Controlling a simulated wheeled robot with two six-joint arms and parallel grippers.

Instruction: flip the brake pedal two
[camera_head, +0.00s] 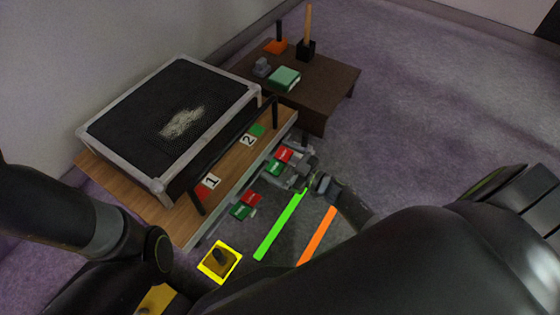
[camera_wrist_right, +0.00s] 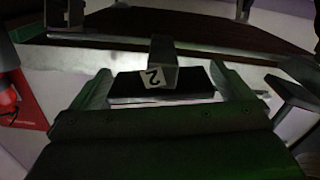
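Brake pedal two shows in the right wrist view as a dark flat plate (camera_wrist_right: 190,85) with a white "2" label on a grey post. My right gripper (camera_wrist_right: 160,82) has its two grey fingers wide apart, one at each side of the plate; whether they touch it I cannot tell. In the head view my right gripper (camera_head: 308,183) is low beside the wooden bench's front edge, near the red and green blocks, and the pedal is hard to make out there. My left arm comes in from the left; its gripper is not in view.
A wooden bench (camera_head: 170,222) carries a framed black tray (camera_head: 140,105) and labels "1" (camera_head: 208,183) and "2" (camera_head: 248,139). A dark table (camera_head: 335,82) stands behind. A green strip (camera_head: 280,225), an orange strip (camera_head: 318,236) and a yellow square (camera_head: 205,262) are in front.

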